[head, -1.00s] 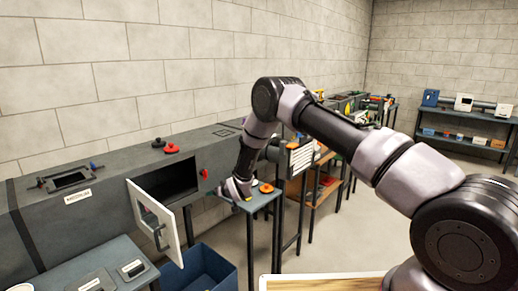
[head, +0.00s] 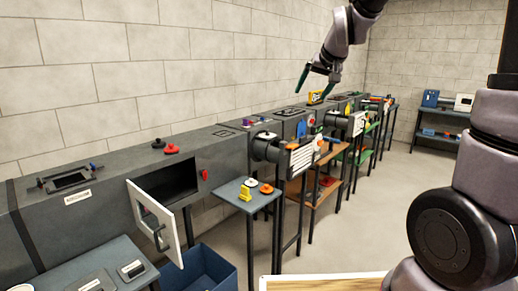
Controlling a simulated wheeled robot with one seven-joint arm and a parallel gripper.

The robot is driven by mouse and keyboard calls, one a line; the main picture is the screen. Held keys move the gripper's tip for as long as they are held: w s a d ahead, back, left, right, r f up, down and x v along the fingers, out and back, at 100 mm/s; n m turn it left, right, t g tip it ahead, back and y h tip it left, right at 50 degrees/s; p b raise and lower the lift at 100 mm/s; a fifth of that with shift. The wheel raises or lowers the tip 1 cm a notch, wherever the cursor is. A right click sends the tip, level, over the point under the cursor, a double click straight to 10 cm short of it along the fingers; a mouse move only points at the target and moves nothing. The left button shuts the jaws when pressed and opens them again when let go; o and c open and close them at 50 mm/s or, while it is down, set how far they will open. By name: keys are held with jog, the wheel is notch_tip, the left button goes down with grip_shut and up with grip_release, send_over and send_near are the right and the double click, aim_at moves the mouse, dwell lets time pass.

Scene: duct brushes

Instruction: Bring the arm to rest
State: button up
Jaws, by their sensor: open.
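My gripper (head: 317,79) hangs in the air at the upper middle of the head view, pointing down. Its two dark green-tipped fingers are spread apart with nothing between them. It is above and in front of the far part of the grey duct (head: 118,185) and touches nothing that I can see. My arm (head: 350,30) rises out of the top of the picture, so its middle links are hidden.
A white duct door (head: 155,222) stands open at the left. A small table (head: 236,189) holds a yellow piece (head: 245,194) and an orange-and-white round piece (head: 266,188). A blue bin (head: 205,272) sits below. The floor at right is clear.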

jog(key=s+d+r+m, duration=0.1)
jog(key=s+d, duration=0.3)
jog(key=s, duration=0.9)
jog(key=s+d+r+m+g, duration=0.1)
jog(key=s+d, duration=0.3)
jog(key=s, duration=0.8)
jog(key=shift+s+d+m, duration=0.2)
jog(key=shift+s+m, duration=0.2)
jog(key=shift+m, duration=0.1)
jog(key=shift+a, duration=0.1)
